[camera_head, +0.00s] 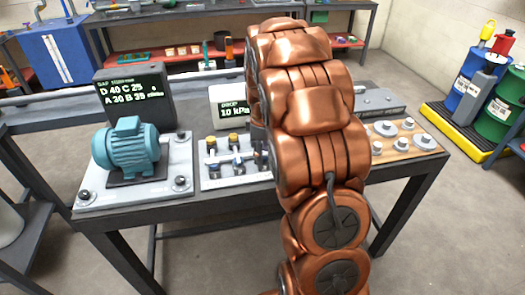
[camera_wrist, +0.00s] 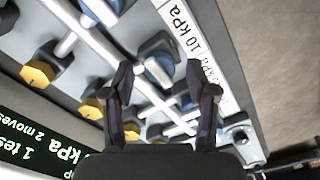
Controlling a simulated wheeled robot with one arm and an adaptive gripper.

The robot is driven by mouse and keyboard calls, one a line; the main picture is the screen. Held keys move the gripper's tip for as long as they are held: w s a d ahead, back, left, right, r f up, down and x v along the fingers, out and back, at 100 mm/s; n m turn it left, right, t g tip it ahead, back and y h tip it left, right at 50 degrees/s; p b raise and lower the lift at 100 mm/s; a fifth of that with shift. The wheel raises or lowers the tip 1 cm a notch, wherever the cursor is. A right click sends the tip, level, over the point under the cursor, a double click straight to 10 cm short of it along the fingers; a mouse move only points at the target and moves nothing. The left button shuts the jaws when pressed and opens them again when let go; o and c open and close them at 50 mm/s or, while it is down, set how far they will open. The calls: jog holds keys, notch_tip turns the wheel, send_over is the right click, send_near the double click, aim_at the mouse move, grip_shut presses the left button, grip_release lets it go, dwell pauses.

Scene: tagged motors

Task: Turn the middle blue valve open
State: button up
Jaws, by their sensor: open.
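My gripper (camera_wrist: 158,72) is open and empty in the wrist view, its two dark fingers pointing toward the valve panel. Another blue valve (camera_wrist: 107,7) is at the top edge, and a third (camera_wrist: 186,101) is partly hidden between the fingers. In the head view, the valve board (camera_head: 222,178) sits mid-table, with a blue valve (camera_head: 211,164) at its left. My copper arm hides its right side and my gripper there.
Yellow-capped valves (camera_wrist: 40,72) run along the other side of the pipes. A pressure display (camera_head: 232,112) stands behind the board. A teal motor (camera_head: 127,146) is on the left, and a wooden board with metal discs (camera_head: 424,141) is on the right.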

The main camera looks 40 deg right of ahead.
jog(key=shift+f, duration=0.15)
grip_shut()
dwell(0.5)
